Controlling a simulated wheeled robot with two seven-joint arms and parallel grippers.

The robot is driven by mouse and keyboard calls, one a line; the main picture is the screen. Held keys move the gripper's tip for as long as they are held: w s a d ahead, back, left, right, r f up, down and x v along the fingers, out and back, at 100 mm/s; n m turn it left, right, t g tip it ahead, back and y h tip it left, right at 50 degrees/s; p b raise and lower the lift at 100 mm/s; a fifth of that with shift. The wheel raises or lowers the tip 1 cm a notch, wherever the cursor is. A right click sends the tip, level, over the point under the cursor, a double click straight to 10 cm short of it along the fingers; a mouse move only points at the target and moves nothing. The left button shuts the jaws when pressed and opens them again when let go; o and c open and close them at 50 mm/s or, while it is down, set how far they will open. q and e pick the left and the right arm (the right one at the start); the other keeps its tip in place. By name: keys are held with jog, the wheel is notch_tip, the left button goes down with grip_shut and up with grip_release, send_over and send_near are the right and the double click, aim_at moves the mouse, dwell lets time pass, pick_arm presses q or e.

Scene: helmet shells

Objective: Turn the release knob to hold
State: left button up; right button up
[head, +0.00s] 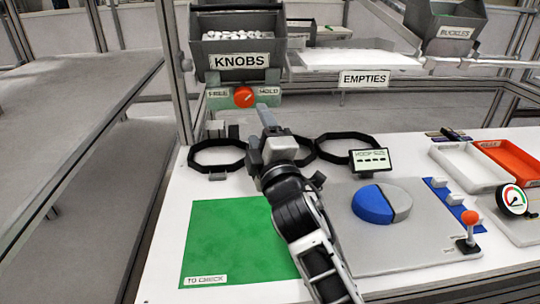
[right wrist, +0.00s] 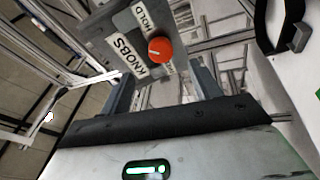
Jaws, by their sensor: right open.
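The release knob (head: 243,97) is a round orange-red knob on a grey-green plate below the KNOBS bin. A HOLD label (head: 269,91) is to its right and another label, apparently FREE, (head: 218,93) to its left. A pale mark shows on the knob's face; its exact direction is hard to tell. My right gripper (head: 265,125) is open and empty, in front of and below the knob, apart from it. In the right wrist view the knob (right wrist: 160,50) appears beyond and between the open fingers (right wrist: 165,85). My left gripper is not in view.
The KNOBS bin (head: 238,42) hangs above the plate. Dark hoops (head: 217,157) lie on the white table behind my arm. A green mat (head: 235,240), a small display (head: 371,161), a blue-grey disc (head: 382,203) and an orange-topped lever (head: 470,228) are nearby.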

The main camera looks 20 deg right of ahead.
pick_arm(q)
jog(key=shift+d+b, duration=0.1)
jog(key=shift+b, duration=0.25)
pick_arm(e)
jog(key=v, duration=0.7)
